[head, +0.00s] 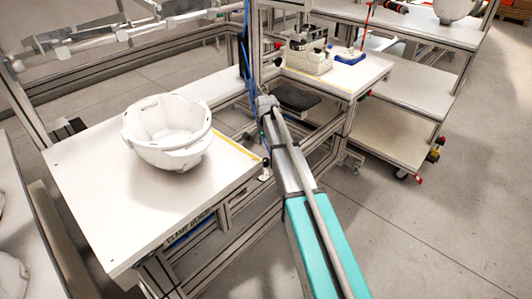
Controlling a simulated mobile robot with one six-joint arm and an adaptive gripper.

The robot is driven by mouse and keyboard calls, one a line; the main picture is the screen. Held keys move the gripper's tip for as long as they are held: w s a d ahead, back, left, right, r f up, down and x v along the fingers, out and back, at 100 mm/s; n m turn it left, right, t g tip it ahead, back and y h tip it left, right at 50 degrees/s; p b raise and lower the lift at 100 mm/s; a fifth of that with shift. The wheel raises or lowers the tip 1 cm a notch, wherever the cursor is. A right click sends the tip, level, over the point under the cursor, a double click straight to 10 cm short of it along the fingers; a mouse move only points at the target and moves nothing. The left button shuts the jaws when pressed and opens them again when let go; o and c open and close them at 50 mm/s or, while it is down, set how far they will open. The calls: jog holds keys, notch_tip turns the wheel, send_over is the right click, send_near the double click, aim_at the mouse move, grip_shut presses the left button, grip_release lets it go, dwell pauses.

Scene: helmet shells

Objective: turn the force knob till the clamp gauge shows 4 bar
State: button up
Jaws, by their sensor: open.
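The clamp bench (85,170) is a white-topped table at the left with lettering on its front edge. A white helmet shell (168,150) rests on it, open side up. My arm reaches from the bottom right, past the bench's right end. My gripper (265,104) is at its far end, small and dark against the frame posts, open; its fingers are hard to make out. A small dark and white fitting (265,171) sits by the bench's right corner, partly beside my arm; I cannot tell whether it is the force knob or gauge. No gauge reading is legible.
A second white bench (345,75) behind holds a pale device (308,57) and a blue item (349,55). A shelved cart (400,130) stands at the right. Aluminium posts and blue hoses rise near my gripper. The floor at the right is clear.

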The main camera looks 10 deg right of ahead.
aim_at(266, 160)
jog(key=shift+m, duration=0.9)
notch_tip(266, 160, up, 6)
jog(key=p, duration=0.4)
jog(key=shift+f, duration=0.1)
jog(key=shift+f, duration=0.15)
notch_tip(266, 160, down, 14)
jog(key=b, duration=1.3)
jog(key=shift+r, duration=0.2)
jog(key=shift+a, duration=0.1)
grip_shut()
